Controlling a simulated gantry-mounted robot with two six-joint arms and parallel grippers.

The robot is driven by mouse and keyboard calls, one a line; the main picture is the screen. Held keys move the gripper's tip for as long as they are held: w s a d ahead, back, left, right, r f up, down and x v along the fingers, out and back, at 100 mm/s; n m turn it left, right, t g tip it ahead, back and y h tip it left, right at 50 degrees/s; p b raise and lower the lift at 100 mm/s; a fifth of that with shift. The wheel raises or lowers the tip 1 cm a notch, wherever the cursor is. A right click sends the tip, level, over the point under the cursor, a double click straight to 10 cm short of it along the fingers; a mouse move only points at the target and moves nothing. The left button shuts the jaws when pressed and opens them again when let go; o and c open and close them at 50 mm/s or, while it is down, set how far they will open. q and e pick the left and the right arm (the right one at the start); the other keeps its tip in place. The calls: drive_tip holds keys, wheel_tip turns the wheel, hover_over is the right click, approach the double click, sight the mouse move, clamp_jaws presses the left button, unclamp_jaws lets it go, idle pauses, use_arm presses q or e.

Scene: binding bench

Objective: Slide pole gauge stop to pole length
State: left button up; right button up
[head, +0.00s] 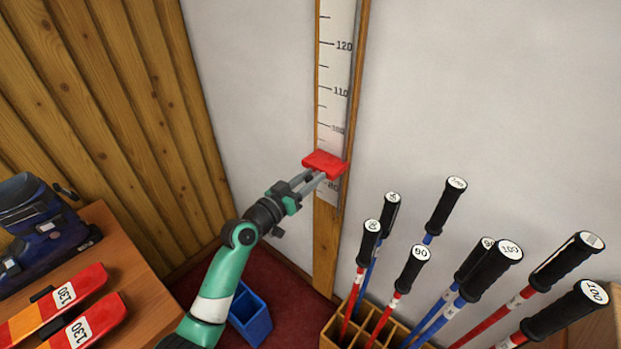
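The pole gauge (333,75) is a white scale on a wooden board fixed upright to the wall, with marks such as 120, 110, 100 and 80. The red gauge stop (324,163) sits across the scale below the 100 mark and above the 80 mark, covering the part between. My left gripper (317,179) reaches in from the lower left, its fingertips at the lower front edge of the stop. The stop partly hides the tips, so I cannot tell whether they hold it. My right gripper is out of view.
A wooden rack (330,334) of several ski poles with numbered grips stands at the lower right, close to the gauge. A blue bin (252,316) is on the dark red floor. A bench (112,236) at left bears a blue boot (45,232) and red skis (72,292) labelled 130.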

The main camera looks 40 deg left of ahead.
use_arm(q)
drive_tip(key=shift+o, duration=1)
drive_tip(key=s+p, duration=0.3)
drive_tip(key=s, duration=0.8)
drive_tip(key=shift+s+d, duration=0.3)
drive_tip(key=shift+d, duration=0.05)
